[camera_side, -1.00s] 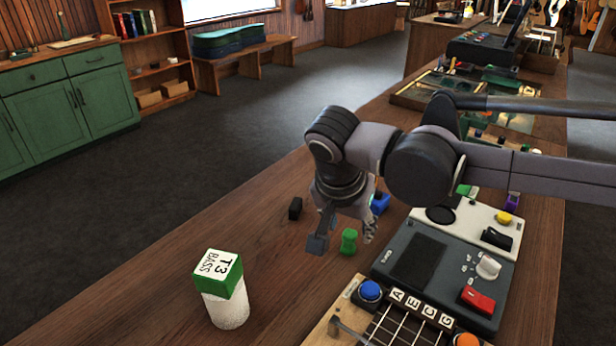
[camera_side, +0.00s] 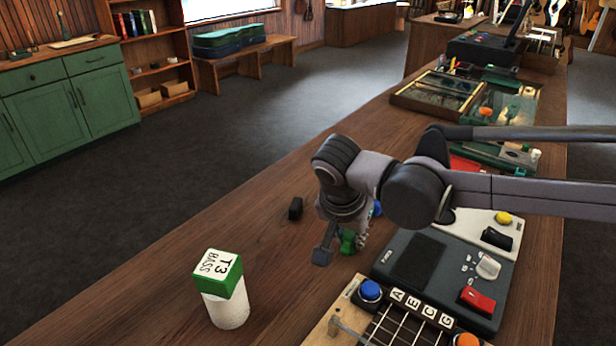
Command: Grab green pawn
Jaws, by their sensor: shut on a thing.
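The green pawn (camera_side: 347,243) stands on the wooden counter in the middle of the side view, left of the dark grey box. My gripper (camera_side: 343,250) is low over the counter, pointing down, and is shut on the green pawn. One finger shows at the pawn's left and the other at its right. The upper part of the pawn is partly hidden by my gripper. The pawn's base appears at counter level; I cannot tell whether it touches the wood.
A small black block (camera_side: 295,208) lies left of my gripper. A blue object (camera_side: 377,209) is partly hidden behind it. A white jar with a green lid (camera_side: 221,290) stands front left. The dark grey box (camera_side: 440,280) and a fretted board (camera_side: 400,322) stand at right.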

